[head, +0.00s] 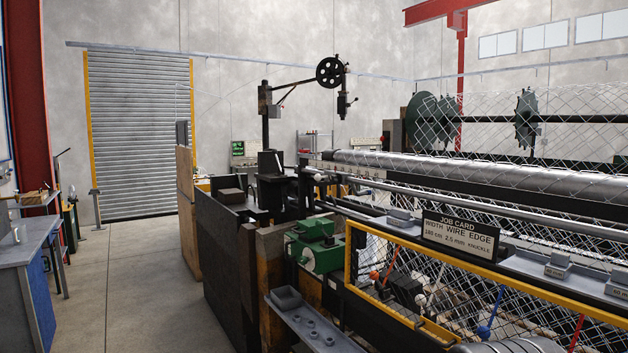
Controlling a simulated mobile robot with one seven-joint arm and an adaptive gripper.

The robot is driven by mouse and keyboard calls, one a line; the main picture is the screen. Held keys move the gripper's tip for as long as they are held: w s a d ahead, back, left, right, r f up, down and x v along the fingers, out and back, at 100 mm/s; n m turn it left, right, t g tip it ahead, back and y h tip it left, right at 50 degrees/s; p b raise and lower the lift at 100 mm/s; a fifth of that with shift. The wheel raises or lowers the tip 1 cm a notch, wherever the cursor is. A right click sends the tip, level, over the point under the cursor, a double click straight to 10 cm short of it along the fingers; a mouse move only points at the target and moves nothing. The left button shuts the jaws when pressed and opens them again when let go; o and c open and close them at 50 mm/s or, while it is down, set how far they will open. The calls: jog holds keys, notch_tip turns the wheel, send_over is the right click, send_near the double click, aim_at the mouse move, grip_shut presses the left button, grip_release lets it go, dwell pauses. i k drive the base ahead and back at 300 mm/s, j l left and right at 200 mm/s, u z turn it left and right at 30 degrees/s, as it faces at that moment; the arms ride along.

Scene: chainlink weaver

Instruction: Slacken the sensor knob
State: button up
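I cannot tell which part is the sensor knob. Several small knobs and levers show on the weaving machine. A white ball knob (421,299) and an orange-tipped lever (374,276) are behind the yellow-framed mesh guard (349,262). A blue knob (484,331) is lower right. A green box (320,258) with small knobs stands at the machine's near left end. My gripper is not in view.
A job card sign (461,236) stands on the machine's front rail. A grey tray shelf (318,333) juts out at the near end. A grey workbench (25,255) is at left. The concrete floor (130,270) between bench and machine is clear.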

aim_at(332, 179)
jog(key=i+j+z, duration=0.25)
jog(key=i+j, duration=0.3)
jog(key=i+j+z, duration=0.25)
jog(key=i+j, duration=0.4)
jog(key=j, duration=0.1)
